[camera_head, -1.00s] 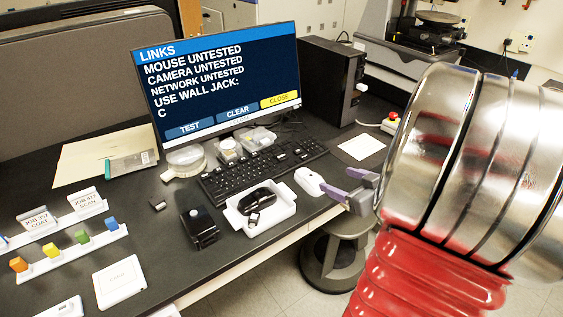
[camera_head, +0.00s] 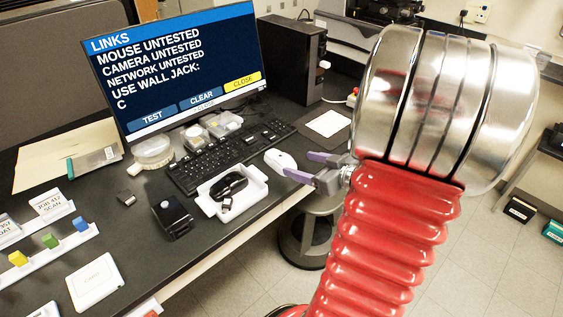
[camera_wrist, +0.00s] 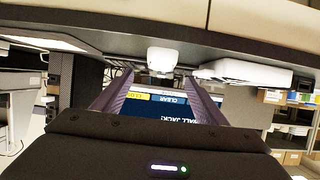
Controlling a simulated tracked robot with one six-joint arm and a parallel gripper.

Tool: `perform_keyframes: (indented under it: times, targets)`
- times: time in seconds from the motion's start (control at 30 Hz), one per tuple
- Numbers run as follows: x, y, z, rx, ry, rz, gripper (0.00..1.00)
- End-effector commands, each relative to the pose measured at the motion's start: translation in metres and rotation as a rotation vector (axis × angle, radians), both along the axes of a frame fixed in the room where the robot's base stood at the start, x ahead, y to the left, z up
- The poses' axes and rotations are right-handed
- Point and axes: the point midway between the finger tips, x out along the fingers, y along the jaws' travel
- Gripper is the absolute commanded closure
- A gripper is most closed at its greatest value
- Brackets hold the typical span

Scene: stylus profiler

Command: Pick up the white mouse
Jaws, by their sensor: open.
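The white mouse (camera_head: 279,160) lies on the dark desk near its front edge, right of the white tray. It also shows in the wrist view (camera_wrist: 162,59), ahead of my fingers and near the desk edge. My gripper (camera_head: 298,166) is at the desk's front edge, just right of the mouse. Its two purple-grey fingers are spread apart and empty, pointing toward the mouse. In the head view the fingertips come very close to the mouse; I cannot tell whether they touch it.
A white tray (camera_head: 206,205) holding a black mouse (camera_head: 228,186) sits left of the white mouse. The keyboard (camera_head: 228,156) lies behind, below the monitor (camera_head: 180,62). A white pad (camera_head: 327,123) lies at the back right. A stool (camera_head: 305,240) stands below the desk edge.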

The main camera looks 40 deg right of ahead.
Motion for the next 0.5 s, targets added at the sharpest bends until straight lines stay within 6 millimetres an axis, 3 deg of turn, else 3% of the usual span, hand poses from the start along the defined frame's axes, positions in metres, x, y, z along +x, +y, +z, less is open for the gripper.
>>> perform_keyframes:
  times: [0.3, 0.5]
  targets:
    - [0.037, 0.002, -0.015, 0.001, 0.001, 0.003, 0.34]
    - [0.046, 0.002, -0.019, -0.001, 0.0, 0.001, 0.34]
